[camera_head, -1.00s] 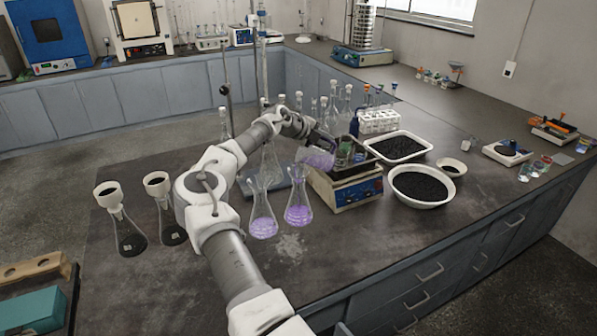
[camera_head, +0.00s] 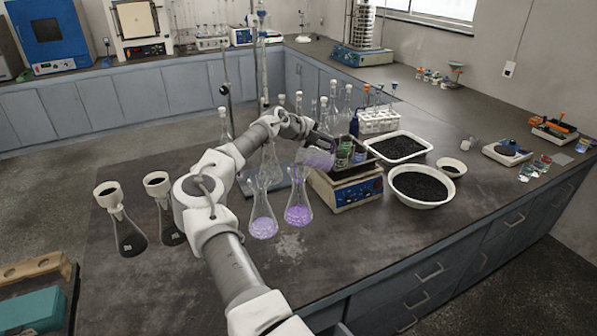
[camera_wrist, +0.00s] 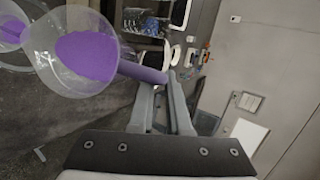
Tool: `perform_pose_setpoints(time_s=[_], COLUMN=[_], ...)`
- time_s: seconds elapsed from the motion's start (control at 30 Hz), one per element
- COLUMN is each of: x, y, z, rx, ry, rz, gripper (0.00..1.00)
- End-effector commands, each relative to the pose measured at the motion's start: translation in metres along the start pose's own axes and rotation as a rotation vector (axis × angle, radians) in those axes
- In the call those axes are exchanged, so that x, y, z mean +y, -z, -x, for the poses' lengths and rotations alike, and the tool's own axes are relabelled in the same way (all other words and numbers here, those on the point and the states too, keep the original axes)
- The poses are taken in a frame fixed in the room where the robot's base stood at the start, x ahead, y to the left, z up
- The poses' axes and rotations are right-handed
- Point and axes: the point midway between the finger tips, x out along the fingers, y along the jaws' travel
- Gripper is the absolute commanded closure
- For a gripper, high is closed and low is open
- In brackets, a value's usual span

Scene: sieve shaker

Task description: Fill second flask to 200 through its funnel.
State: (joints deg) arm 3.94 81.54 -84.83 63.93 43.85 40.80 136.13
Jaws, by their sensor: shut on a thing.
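My gripper (camera_wrist: 160,95) is shut on a clear vessel (camera_head: 317,155) of purple liquid, held tilted above the table's middle. In the wrist view a wide round glass mouth (camera_wrist: 50,70) with purple inside fills the upper left. A purple bar (camera_wrist: 142,72) runs from it to the fingertips; I cannot tell whether it is a handle or liquid. Two clear flasks with purple liquid stand below, the left one (camera_head: 263,226) and the right one (camera_head: 298,214); their clear tops flare like funnels. The vessel is above and slightly right of the right flask. Fill marks are too small to read.
Two flasks with white funnels (camera_head: 107,189) stand at left, dark inside. A device with a lit front (camera_head: 345,194) stands close right of the flasks. A white bowl of black grains (camera_head: 420,203) and a tray (camera_head: 398,160) lie further right. The front table is clear.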

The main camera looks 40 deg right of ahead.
Motion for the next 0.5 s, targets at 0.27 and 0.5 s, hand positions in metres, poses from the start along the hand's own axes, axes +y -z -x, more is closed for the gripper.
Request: perform_pose_setpoints(time_s=[0.27, 0.5], x=[-0.0005, -0.0097], y=[-0.0004, 0.0043], z=[0.0007, -0.0053], rx=[0.001, -0.031], ry=[0.008, -0.102], rz=[0.003, -0.057], gripper=[1.00, 1.00])
